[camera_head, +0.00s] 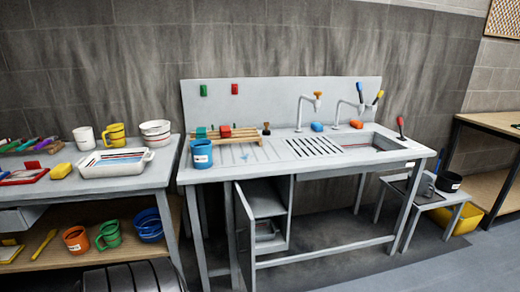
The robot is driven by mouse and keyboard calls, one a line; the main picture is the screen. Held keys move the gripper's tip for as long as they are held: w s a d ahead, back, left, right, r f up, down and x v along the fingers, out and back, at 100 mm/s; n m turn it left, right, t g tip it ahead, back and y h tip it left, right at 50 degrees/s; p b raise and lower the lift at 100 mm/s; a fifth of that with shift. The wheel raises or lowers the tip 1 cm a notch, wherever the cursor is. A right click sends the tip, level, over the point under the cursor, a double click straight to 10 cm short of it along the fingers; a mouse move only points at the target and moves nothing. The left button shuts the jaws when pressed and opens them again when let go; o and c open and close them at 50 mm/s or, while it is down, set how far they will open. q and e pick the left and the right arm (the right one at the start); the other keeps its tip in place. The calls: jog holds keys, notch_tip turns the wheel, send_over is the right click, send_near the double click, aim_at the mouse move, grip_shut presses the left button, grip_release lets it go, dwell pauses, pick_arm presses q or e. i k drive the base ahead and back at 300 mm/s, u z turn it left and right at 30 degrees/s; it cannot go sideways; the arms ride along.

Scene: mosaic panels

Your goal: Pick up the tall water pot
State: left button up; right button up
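Several pots and cups are in view, and I cannot tell for sure which one is the tall water pot. A blue pot (202,154) with a pale label stands upright on the left front of the sink counter (255,174). A grey pot (424,185) and a black pot (448,182) with a white label stand on the low stool (450,198) at the right. On the left table are a yellow mug (115,135), a white cup (84,138) and stacked white bowls (155,132). Neither of my grippers is in view.
A wooden rack (236,136) with coloured blocks lies behind the blue pot. A white tray (113,168) is on the left table. Orange, green and blue pots (149,224) stand on the shelf below. A cabinet door (244,240) hangs open under the counter. Floor at lower right is clear.

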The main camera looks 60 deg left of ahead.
aim_at(200, 150)
jog(key=z, duration=0.05)
jog(key=i, duration=1.65)
jog(key=u, duration=0.6)
jog(key=i, duration=0.8)
jog(key=u, duration=1.55)
jog(key=i, duration=0.75)
jog(key=u, duration=0.7)
